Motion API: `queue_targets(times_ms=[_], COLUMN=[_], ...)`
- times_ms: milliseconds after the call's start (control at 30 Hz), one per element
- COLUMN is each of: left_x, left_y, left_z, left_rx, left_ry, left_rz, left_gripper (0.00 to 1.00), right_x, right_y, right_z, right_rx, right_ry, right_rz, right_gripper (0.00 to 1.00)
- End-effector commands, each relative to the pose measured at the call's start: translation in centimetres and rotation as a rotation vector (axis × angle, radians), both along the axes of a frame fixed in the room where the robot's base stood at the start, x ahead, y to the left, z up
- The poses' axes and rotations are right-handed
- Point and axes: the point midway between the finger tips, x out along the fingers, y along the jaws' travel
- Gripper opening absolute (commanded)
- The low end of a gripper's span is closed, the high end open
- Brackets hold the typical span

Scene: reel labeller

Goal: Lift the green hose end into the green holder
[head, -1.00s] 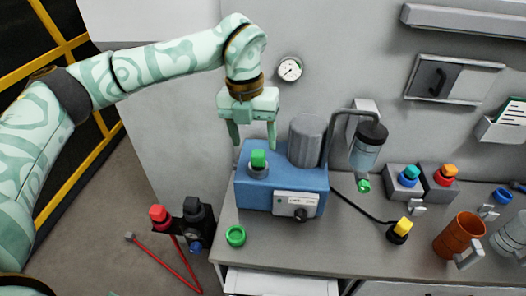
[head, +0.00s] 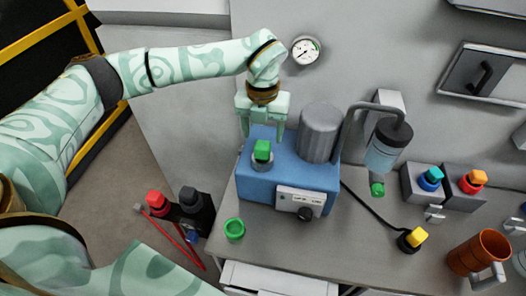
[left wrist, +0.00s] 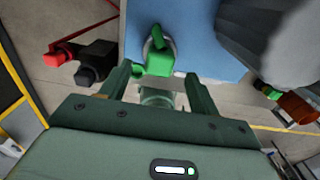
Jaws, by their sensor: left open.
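A green ring (head: 234,229) sits near the bench's front left edge. A green tip (head: 377,189) hangs under the clear filter bottle. I cannot tell for sure which green piece is the hose end and which is the holder. My left gripper (head: 261,130) is open and empty, pointing down just above and behind the block. In the left wrist view the block (left wrist: 158,61) shows between and just beyond the spread fingertips (left wrist: 157,76). My right gripper is out of view.
A grey cylinder (head: 320,133) rises from the box close beside my left gripper. A pressure gauge (head: 305,51) is on the wall behind. A red block (head: 156,199) and red hose are at left. A yellow plug (head: 416,237) and orange mug (head: 480,253) stand right.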

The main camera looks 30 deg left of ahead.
Motion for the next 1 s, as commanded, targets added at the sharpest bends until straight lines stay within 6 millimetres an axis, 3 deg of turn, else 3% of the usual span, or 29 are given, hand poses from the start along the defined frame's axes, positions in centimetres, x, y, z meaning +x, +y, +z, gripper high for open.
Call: queue_targets(times_ms=[400, 633, 667, 833, 1000], left_x=[-0.2, -0.2, -0.2, -0.2, -0.2], left_y=[-0.1, -0.1, -0.1, -0.1, -0.1], left_z=[-5.3, -5.5, -5.5, -5.5, -5.4], left_rx=[0.000, -0.001, -0.001, 0.000, -0.001], left_ry=[0.001, -0.001, -0.001, -0.001, -0.001], left_rz=[0.000, -0.001, -0.001, -0.001, -0.001], left_gripper=[0.62, 0.62, 0.59, 0.12, 0.09], right_x=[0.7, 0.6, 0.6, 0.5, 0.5], right_y=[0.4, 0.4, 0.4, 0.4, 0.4], right_z=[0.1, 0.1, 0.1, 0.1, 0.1], right_rx=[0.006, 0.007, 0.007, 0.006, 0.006], right_ry=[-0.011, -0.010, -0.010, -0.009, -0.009], right_rz=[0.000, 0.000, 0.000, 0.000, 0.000], right_gripper=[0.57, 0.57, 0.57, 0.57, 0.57])
